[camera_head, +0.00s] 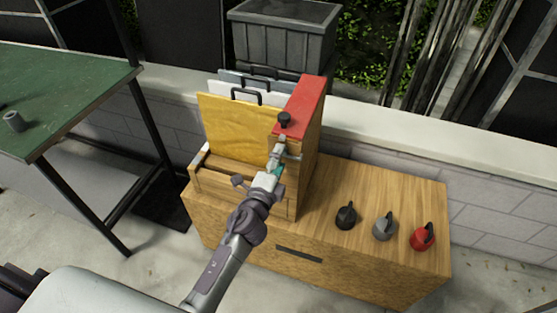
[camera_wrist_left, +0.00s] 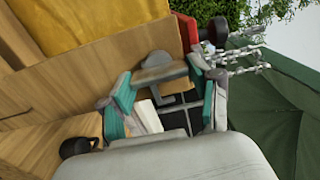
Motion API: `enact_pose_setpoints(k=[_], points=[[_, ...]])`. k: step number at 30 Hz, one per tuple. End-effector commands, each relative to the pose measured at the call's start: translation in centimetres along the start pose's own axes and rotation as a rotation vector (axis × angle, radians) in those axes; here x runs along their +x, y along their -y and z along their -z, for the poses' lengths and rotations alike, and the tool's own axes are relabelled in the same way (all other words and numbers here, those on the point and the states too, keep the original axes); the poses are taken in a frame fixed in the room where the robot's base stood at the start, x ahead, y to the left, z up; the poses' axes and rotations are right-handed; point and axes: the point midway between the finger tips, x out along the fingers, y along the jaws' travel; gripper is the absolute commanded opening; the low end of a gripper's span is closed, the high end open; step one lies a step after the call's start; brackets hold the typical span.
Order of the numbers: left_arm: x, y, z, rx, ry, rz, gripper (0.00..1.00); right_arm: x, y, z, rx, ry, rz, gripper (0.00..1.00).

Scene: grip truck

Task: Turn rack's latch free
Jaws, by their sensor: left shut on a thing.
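The wooden rack (camera_head: 306,150) with a red top stands on the left part of a wooden cabinet and holds upright boards. My left gripper (camera_head: 279,163) is at its front face, by a small grey latch. In the left wrist view the latch (camera_wrist_left: 158,75) shows as a rounded wooden and grey piece between the teal-padded fingers of my left gripper (camera_wrist_left: 160,82). The gripper is shut on it, and the fingers hide part of it. Its exact turn angle cannot be told. My right gripper is not in view.
A yellow board (camera_head: 235,125) stands in the rack, with handled boards behind it. A black knob (camera_head: 284,119) is above my left gripper. Black (camera_head: 346,217), grey (camera_head: 383,229) and red (camera_head: 421,239) handled objects stand on the cabinet at right. A green table (camera_head: 65,90) is at left.

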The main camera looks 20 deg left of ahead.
Motion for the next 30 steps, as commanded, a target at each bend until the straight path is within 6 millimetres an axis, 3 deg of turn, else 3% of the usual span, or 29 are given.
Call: enact_pose_setpoints(k=[16,17,21,30], points=[[-0.05,-0.18,0.03,0.030,-0.001,-0.003,0.28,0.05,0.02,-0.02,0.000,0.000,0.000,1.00],[-0.05,-0.18,0.03,0.030,-0.001,-0.003,0.64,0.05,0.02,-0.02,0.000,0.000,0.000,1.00],[-0.04,-0.15,0.02,0.029,0.000,-0.002,0.87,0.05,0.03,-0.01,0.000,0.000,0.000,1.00],[-0.05,-0.06,0.01,0.026,0.000,-0.001,0.88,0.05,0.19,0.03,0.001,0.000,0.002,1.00]])
